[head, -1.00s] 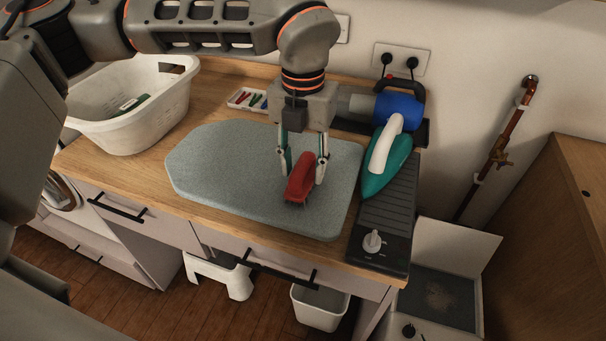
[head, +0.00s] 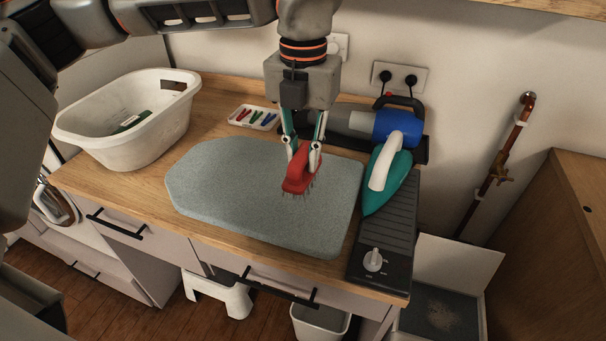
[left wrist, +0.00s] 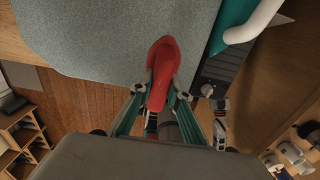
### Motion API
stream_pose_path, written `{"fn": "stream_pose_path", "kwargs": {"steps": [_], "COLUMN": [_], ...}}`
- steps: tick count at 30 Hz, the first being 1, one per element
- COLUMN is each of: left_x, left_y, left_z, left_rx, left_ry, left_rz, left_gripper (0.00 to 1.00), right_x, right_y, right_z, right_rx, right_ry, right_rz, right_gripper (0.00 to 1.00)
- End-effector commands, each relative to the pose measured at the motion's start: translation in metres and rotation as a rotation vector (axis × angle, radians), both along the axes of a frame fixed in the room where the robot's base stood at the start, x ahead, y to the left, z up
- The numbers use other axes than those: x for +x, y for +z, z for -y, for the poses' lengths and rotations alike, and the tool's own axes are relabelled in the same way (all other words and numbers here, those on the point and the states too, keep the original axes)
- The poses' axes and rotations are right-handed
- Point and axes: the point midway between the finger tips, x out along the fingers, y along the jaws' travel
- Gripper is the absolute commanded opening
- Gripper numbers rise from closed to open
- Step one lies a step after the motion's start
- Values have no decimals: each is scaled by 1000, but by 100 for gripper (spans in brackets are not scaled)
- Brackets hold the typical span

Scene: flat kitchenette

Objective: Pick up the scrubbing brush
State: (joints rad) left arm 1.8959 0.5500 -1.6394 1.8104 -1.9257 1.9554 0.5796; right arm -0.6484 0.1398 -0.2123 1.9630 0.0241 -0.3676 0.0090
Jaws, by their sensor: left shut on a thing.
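The scrubbing brush (head: 298,172) is red with bristles pointing down. My left gripper (head: 302,154) is shut on it and holds it above the grey ironing pad (head: 215,190), with the bristles apparently clear of the pad. In the left wrist view the brush (left wrist: 160,72) sits between the two fingertips of my left gripper (left wrist: 162,88), its front end reaching out past them over the pad (left wrist: 100,40). My right gripper is not in view.
A teal iron (head: 388,175) stands on a dark ribbed rest (head: 385,225) to the right. Behind are a blue handheld vacuum (head: 398,125) and a small tray of coloured pegs (head: 252,118). A white laundry basket (head: 125,145) stands at the left. The pad is otherwise clear.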

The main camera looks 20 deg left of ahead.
Motion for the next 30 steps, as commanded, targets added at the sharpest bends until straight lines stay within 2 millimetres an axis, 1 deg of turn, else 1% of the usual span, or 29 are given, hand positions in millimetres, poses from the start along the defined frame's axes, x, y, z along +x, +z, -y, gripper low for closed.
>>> {"fn": "stream_pose_path", "kwargs": {"steps": [1,6,9,13,16,19,29,30], "left_x": [2,1,1,0,1,0,0,0], "left_y": [18,65,88,111,122,128,131,131], "left_z": [0,0,0,0,0,0,0,0], "left_rx": [-1,-1,0,-1,0,0,0,0], "left_ry": [3,2,2,3,2,1,0,0], "left_rz": [8,7,6,3,3,2,0,0], "left_gripper": [0,0,0,0,0,0,0,11], "right_x": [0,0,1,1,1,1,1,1], "right_y": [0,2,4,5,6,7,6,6], "right_z": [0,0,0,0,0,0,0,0], "right_rx": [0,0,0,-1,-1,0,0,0], "right_ry": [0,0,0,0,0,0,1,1], "right_rz": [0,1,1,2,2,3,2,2], "right_gripper": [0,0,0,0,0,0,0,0]}}
